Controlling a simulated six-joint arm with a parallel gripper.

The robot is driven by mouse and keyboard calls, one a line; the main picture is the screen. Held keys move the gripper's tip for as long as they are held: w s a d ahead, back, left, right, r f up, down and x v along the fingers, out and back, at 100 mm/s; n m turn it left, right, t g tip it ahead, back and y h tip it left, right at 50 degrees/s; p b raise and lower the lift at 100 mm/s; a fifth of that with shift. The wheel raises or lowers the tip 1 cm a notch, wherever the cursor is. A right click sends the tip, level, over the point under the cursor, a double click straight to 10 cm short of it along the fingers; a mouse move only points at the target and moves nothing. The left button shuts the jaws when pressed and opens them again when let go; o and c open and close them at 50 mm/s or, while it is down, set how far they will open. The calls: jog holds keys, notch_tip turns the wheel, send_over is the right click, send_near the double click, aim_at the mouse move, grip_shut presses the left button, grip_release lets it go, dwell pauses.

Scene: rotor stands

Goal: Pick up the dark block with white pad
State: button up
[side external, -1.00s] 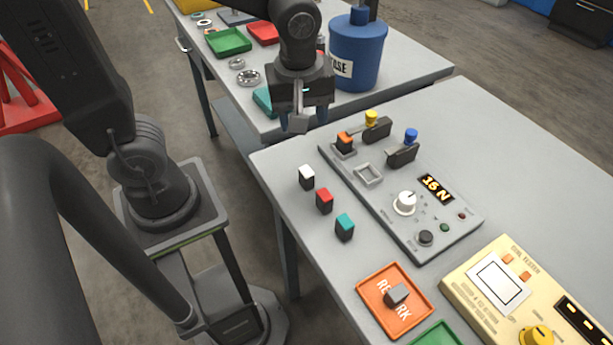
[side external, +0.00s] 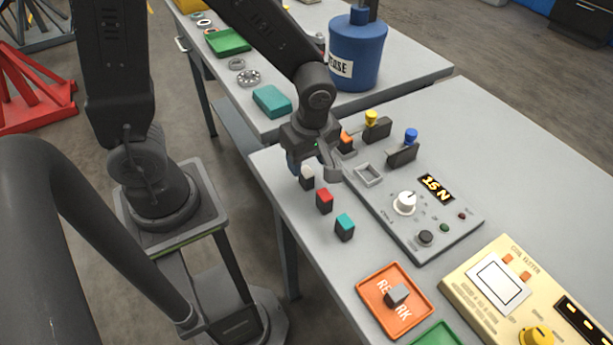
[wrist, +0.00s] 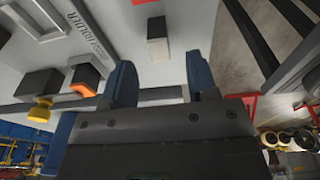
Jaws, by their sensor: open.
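The dark block with white pad (side external: 307,180) stands upright on the grey bench, at the far end of a row of small dark blocks. In the side view my gripper (side external: 313,168) is open above and around it, and hides part of its white top. In the wrist view the block (wrist: 158,40) shows beyond the two blue fingertips, centred between them; the gripper (wrist: 158,78) holds nothing. I cannot tell whether a finger touches the block.
The red-topped block (side external: 324,200) and teal-topped block (side external: 344,227) stand nearby. The grey control panel (side external: 440,235), with an orange-topped block (side external: 346,142) and yellow and blue knobs, lies right of my gripper. An orange tray (side external: 375,310) and yellow tester (side external: 500,320) are nearer the camera.

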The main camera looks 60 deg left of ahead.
aim_at(307, 171)
jog(key=f, duration=0.5)
jog(key=shift+a, duration=0.4)
jog(key=shift+r, duration=0.1)
jog(key=shift+c, duration=0.3)
grip_shut()
jog(key=shift+r, duration=0.1)
